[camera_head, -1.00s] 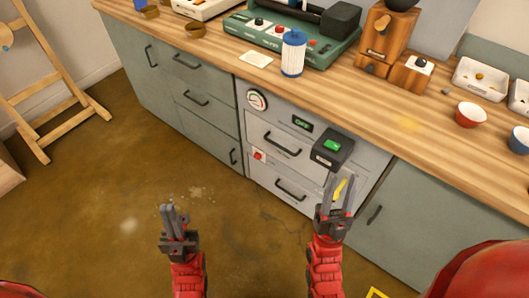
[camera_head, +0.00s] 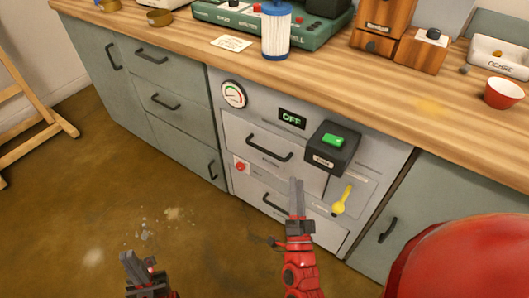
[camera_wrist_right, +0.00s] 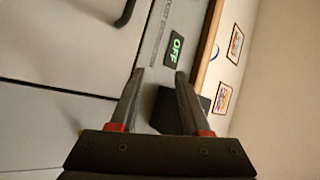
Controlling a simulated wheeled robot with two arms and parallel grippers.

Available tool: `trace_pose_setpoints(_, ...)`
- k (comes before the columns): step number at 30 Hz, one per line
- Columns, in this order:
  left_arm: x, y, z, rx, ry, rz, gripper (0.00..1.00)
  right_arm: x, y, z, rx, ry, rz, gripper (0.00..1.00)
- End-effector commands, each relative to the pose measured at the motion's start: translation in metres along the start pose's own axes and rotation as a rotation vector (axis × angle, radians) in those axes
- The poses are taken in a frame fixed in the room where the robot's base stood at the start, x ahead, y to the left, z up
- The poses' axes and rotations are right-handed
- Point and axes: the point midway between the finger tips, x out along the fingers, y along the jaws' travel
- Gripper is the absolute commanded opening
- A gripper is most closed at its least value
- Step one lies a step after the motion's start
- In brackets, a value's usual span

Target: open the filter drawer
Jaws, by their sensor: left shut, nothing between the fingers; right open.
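A grey cabinet unit (camera_head: 226,122) has an upper drawer with a dark bar handle (camera_head: 268,153) and a lower drawer with a similar handle (camera_head: 272,206). Both drawers look closed. Their labels are too small to read, so I cannot tell which is the filter drawer. My right gripper (camera_head: 296,183) is in front of the lower drawer, below and right of the upper handle, with nothing held. In the right wrist view its fingers (camera_wrist_right: 158,75) are spread apart. My left gripper (camera_head: 130,258) is shut and empty over the floor at lower left.
The unit carries a gauge (camera_head: 234,94), an OFF display (camera_head: 292,118), a red switch (camera_head: 241,167), a protruding black box with a green button (camera_head: 333,140) and a yellow key-like part (camera_head: 342,200). A blue-white filter cartridge (camera_head: 276,32) stands on the counter (camera_head: 180,48).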

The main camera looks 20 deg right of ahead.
Motion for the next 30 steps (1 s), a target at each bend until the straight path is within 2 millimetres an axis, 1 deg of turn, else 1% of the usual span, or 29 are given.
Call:
trace_pose_setpoints(3,-0.002,0.0,0.0,0.0,0.0,0.0,0.0,-0.011,0.014,0.028,0.2,-0.125,0.107,0.47)
trace_pose_setpoints(6,-0.003,0.0,0.001,0.0,0.0,0.0,0.0,-0.022,0.018,0.05,0.338,-0.213,0.178,0.47)
trace_pose_setpoints(10,-0.003,0.0,0.001,0.0,0.0,0.0,0.0,-0.025,0.018,0.063,0.419,-0.262,0.214,0.47)
trace_pose_setpoints(13,-0.004,0.0,0.001,0.0,0.0,0.0,0.0,-0.019,0.019,0.066,0.427,-0.264,0.218,0.47)
trace_pose_setpoints(17,-0.004,0.0,0.001,0.0,0.0,0.0,0.0,0.003,0.023,0.072,0.425,-0.263,0.216,0.47)
trace_pose_setpoints(24,-0.006,0.0,0.001,0.0,0.0,0.0,0.0,0.055,0.03,0.088,0.423,-0.262,0.213,0.47)
trace_pose_setpoints(30,-0.007,0.0,0.001,0.0,0.0,0.0,0.0,0.096,0.037,0.1,0.421,-0.262,0.213,0.47)
